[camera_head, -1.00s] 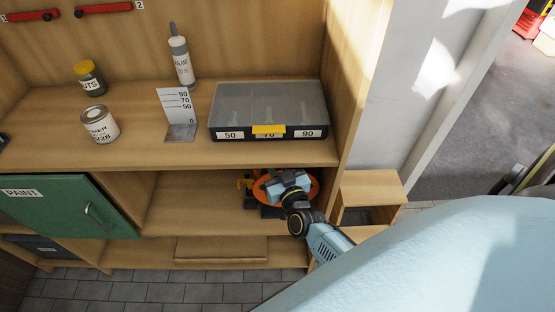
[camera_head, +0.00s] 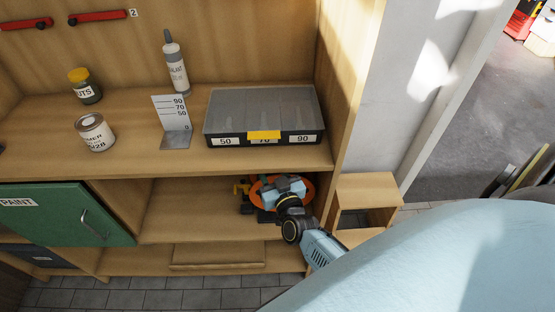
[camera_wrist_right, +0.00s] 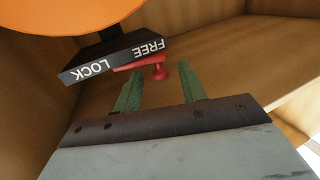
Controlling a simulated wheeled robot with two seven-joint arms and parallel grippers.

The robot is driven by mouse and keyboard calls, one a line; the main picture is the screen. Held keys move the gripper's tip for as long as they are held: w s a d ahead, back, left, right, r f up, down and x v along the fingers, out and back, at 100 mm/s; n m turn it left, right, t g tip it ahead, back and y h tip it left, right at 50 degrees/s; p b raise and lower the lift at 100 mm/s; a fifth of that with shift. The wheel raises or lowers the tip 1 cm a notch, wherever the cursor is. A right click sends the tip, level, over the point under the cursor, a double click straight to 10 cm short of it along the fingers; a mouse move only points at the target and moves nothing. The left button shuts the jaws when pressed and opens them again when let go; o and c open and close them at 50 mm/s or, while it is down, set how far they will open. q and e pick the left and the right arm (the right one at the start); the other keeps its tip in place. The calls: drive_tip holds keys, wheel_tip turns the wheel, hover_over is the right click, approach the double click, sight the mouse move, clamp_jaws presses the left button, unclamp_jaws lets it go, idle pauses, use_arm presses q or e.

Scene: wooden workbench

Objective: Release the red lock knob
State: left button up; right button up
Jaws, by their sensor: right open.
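The red lock knob (camera_wrist_right: 158,72) shows in the right wrist view, at the end of a short red arm beside a black plate (camera_wrist_right: 115,57) marked FREE and LOCK. In this view the knob is nearer the word FREE; I cannot tell its exact setting. My right gripper (camera_wrist_right: 159,76) is open, with its green fingers on either side of the knob's line, near their tips. No contact is visible. In the head view my right gripper (camera_head: 285,187) reaches into the lower shelf, over an orange round part (camera_head: 308,190), and hides the knob. My left gripper is not in view.
The upper shelf (camera_head: 240,163) lies above my right wrist and holds a black case (camera_head: 265,115). The bay's right side wall (camera_head: 323,187) is close to my arm. The bay's left side is clear.

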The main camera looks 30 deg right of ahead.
drive_tip(key=v, duration=1.3)
drive_tip(key=s+a+f+n+g+y, duration=0.25)
drive_tip(key=s+f+g, duration=0.2)
drive_tip(key=f, duration=0.75)
drive_tip(key=s+a+f+n+g+y, duration=0.1)
drive_tip(key=s+a+f+g+y, duration=0.3)
drive_tip(key=f, duration=0.7)
drive_tip(key=s+d+f+g+h, duration=0.1)
drive_tip(key=s+d+f+g, duration=0.1)
drive_tip(key=s+f, duration=0.2)
drive_tip(key=s+d+f+n+g+b, duration=0.1)
drive_tip(key=s+f+g, duration=0.2)
drive_tip(key=s, duration=0.8)
drive_tip(key=s+d+f+g+h, duration=0.1)
drive_tip(key=s+d+f+g, duration=0.1)
drive_tip(key=s+f, duration=0.5)
drive_tip(key=shift+s+d+g+h+b, duration=0.3)
drive_tip(key=shift+g+h+b, duration=0.1)
drive_tip(key=shift+g, duration=0.15)
